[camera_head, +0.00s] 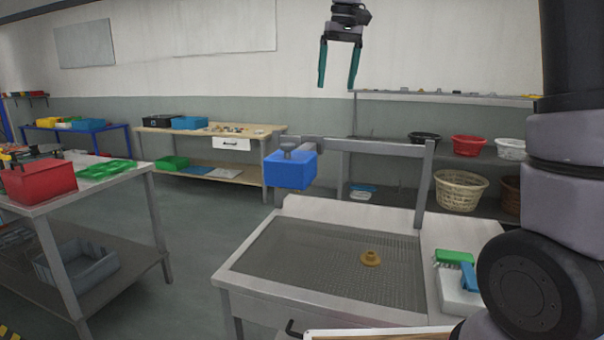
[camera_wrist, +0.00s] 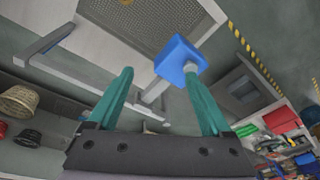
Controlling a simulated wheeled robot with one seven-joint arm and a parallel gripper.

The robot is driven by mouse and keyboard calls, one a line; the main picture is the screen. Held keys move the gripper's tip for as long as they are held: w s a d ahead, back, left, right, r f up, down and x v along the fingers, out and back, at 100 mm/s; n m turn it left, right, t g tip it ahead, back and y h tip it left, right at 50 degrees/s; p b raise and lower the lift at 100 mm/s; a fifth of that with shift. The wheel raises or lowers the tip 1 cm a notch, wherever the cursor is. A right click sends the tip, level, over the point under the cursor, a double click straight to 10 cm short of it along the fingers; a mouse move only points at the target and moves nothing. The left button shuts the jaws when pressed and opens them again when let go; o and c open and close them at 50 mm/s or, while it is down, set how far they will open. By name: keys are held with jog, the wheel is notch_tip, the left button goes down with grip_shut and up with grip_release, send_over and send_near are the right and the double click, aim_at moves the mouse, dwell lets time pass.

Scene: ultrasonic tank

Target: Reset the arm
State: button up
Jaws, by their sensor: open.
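My gripper (camera_head: 338,82) hangs at the top of the head view, high above the ultrasonic tank (camera_head: 262,290), with its two teal fingers pointing down. The fingers are apart with nothing between them, and they also show in the wrist view (camera_wrist: 158,90). The tank has a mesh basket (camera_head: 310,262) in its top. A small brass-coloured part (camera_head: 370,258) lies on the mesh. A blue box (camera_head: 290,170) sits on the grey frame behind the tank, below and left of my gripper. The blue box shows beside the right finger in the wrist view (camera_wrist: 178,58).
A green brush (camera_head: 455,257) and a blue-handled item (camera_head: 469,277) lie on the white surface right of the tank. A grey frame bar (camera_head: 380,147) stands behind it. Shelves with baskets (camera_head: 460,190) are at the back right. A table with a red bin (camera_head: 40,182) is left.

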jog(key=s+d+f+m+t, duration=0.2)
jog(key=s+d+f+m, duration=0.1)
jog(key=s+d, duration=0.5)
jog(key=s+d+f+m+t+y, duration=0.1)
jog(key=s+d+f+m+t, duration=0.2)
jog(key=s+d, duration=0.5)
jog(key=s+f+m, duration=0.1)
jog(key=s, duration=0.5)
jog(key=shift+s+d, duration=0.2)
jog(key=shift+d, duration=0.2)
